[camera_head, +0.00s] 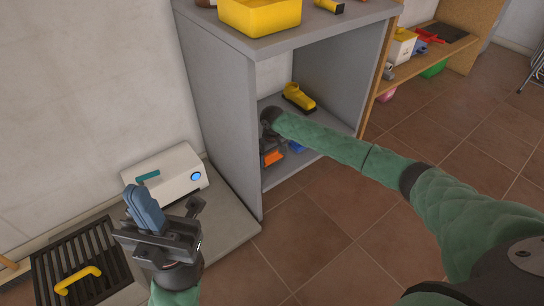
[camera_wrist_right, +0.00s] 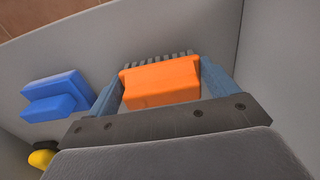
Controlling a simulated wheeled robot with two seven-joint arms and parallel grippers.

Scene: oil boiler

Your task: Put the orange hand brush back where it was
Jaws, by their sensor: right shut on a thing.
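The orange hand brush (camera_wrist_right: 162,82) is between the fingers of my right gripper (camera_wrist_right: 160,90) in the right wrist view, with grey bristles showing at its far edge. In the head view the brush (camera_head: 272,158) is inside the grey shelf unit (camera_head: 222,115), low in its open compartment. My right gripper (camera_head: 268,145) is shut on it there, partly hidden by my own arm. Whether the brush touches the shelf floor I cannot tell. My left gripper (camera_head: 160,235) is out in front of the shelf at the lower left; its finger opening is unclear.
A blue block-like item (camera_wrist_right: 55,97) lies beside the brush in the compartment. A yellow-and-black item (camera_head: 299,97) lies further back. A yellow bin (camera_head: 260,14) stands on top. A white box (camera_head: 168,178) and a black grate (camera_head: 82,262) are at left.

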